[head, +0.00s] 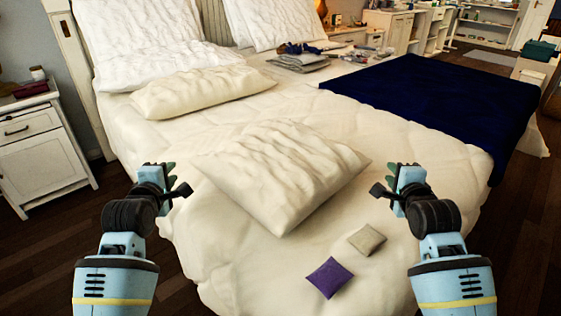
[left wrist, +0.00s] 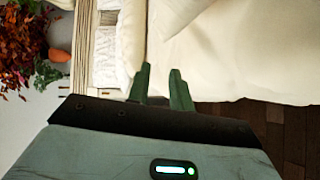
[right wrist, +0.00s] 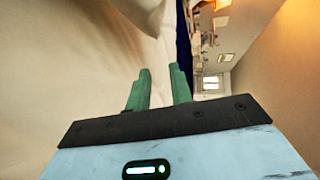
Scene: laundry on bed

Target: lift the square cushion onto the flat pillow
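The square cushion (head: 281,172), cream and wrinkled, lies flat on the near middle of the bed. The flat pillow is most likely the long cream one (head: 190,91) lying further back on the left, in front of the propped pillows. My left gripper (head: 172,176) is left of the cushion, apart from it, over the bed's left edge. Its green fingers (left wrist: 160,85) stand apart with nothing between them. My right gripper (head: 392,180) is right of the cushion, also apart from it. Its fingers (right wrist: 158,88) are parted and empty.
Two propped pillows (head: 155,38) (head: 272,18) stand at the headboard. A purple pouch (head: 329,277) and a beige pouch (head: 366,240) lie near the front. A navy blanket (head: 430,105) covers the right side. Folded clothes (head: 300,60) lie behind. A white nightstand (head: 40,145) stands left.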

